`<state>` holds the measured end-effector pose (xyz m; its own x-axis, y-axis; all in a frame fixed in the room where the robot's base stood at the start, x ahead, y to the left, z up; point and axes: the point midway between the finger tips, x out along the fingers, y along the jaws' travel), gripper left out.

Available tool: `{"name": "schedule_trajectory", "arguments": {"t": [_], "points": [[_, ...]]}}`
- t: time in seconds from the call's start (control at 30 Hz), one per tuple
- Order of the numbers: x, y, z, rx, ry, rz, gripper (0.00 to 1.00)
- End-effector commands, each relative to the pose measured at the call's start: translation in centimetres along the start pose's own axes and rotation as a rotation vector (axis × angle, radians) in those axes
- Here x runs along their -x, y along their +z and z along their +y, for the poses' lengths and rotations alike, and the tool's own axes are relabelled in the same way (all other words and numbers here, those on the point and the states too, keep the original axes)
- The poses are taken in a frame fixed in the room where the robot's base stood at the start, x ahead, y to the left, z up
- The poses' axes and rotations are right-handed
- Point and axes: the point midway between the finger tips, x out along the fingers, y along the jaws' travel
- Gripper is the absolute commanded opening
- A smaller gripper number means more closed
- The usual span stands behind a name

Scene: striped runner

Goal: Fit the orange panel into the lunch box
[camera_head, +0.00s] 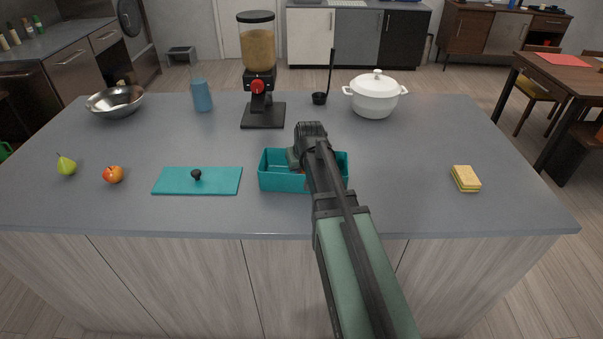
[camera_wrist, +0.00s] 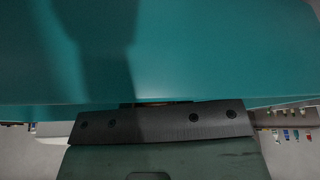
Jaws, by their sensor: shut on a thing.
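The teal lunch box (camera_head: 275,180) stands open on the grey counter, just right of the middle front. My gripper (camera_head: 299,160) is down at the box, and my arm covers much of its right part. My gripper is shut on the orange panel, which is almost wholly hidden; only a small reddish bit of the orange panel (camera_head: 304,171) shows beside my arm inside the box. In the wrist view a teal surface of the lunch box (camera_wrist: 210,50) fills the top, close to my gripper. I cannot tell how the panel sits in the box.
A flat teal lid (camera_head: 220,182) with a black knob lies left of the box. An apple (camera_head: 113,175) and a pear (camera_head: 66,165) are farther left. A dispenser (camera_head: 262,90) and white pot (camera_head: 375,97) stand behind. A sponge (camera_head: 466,179) lies right, with clear counter before it.

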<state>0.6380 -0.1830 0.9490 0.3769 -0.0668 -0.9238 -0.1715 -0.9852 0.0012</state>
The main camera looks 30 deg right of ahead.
Motion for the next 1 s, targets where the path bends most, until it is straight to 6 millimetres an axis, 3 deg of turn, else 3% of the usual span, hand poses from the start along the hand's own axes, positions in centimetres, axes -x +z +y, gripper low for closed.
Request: {"name": "schedule_trajectory", "arguments": {"t": [0.17, 0.2, 0.37, 0.73, 0.87, 1.0], "points": [[-0.3, 0.1, 0.0, 0.0, 0.0, 0.0, 0.0], [-0.3, 0.1, 0.0, 0.0, 0.0, 0.0, 0.2], [-0.2, 0.1, 0.0, 0.0, 0.0, 0.0, 0.44], [0.7, -0.2, 0.0, 0.0, 0.0, 0.0, 0.44], [3.2, -0.3, 0.0, 0.0, 0.0, 0.0, 0.44], [7.1, -0.4, 0.0, 0.0, 0.0, 0.0, 0.44]]}}
